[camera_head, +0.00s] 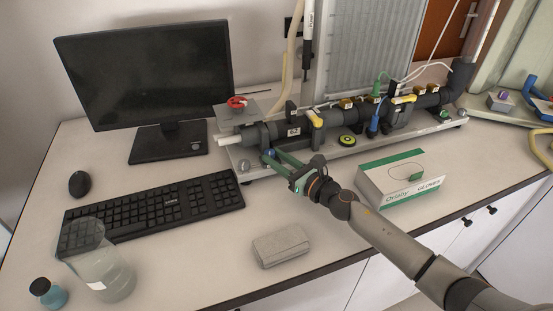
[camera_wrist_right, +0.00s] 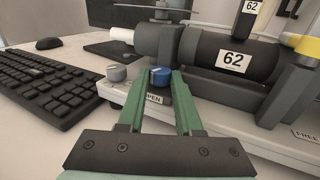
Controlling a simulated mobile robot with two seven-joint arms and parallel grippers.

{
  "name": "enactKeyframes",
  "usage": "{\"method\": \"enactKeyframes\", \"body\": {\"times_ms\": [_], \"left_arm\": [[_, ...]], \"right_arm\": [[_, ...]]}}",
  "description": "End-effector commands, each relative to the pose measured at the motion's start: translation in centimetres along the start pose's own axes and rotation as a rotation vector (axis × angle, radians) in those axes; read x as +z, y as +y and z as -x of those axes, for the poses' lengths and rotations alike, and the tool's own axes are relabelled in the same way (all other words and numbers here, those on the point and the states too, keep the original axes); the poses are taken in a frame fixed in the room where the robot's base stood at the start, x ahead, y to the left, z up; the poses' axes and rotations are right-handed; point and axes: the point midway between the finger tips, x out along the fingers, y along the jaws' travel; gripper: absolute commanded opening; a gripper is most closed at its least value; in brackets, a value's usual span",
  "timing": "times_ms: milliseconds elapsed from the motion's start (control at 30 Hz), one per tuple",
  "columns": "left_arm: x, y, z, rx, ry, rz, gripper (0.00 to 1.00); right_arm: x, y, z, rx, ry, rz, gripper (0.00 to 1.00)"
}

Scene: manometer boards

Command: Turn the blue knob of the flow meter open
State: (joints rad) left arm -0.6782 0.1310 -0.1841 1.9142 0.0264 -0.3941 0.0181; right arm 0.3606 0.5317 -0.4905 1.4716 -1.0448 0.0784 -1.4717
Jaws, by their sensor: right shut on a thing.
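The blue knob (camera_wrist_right: 160,76) sits on the front of the manometer board, between the two green fingertips of my right gripper (camera_wrist_right: 161,88) in the right wrist view. The fingers close on its sides. A label ending in "PEN" shows just below the knob, between the fingers. In the head view the right gripper (camera_head: 271,157) reaches the front left of the board's base (camera_head: 340,150), and the knob shows as a small blue spot (camera_head: 270,153). The black pipe marked 62 (camera_wrist_right: 235,58) lies behind it. My left gripper is in neither view.
A grey knob (camera_wrist_right: 117,73) stands left of the blue one. The keyboard (camera_head: 150,207) lies left of the gripper. A monitor (camera_head: 148,75) stands behind.

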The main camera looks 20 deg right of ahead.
Motion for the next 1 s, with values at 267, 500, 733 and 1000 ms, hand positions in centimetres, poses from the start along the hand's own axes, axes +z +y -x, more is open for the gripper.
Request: {"method": "enactKeyframes", "body": {"times_ms": [267, 500, 733, 1000], "left_arm": [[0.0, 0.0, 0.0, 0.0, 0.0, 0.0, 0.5], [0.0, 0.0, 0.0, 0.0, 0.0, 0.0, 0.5], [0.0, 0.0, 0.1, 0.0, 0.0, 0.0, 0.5], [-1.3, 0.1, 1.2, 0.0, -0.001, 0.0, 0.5]], "right_arm": [[-0.1, 0.0, 0.0, -0.001, 0.001, -0.001, 0.55], [0.0, 0.0, 0.0, -0.001, 0.0, 0.0, 0.64], [0.1, 0.0, 0.0, -0.003, -0.001, 0.0, 0.64], [0.4, 0.5, -0.1, -0.101, 0.0, -0.006, 0.64]]}}
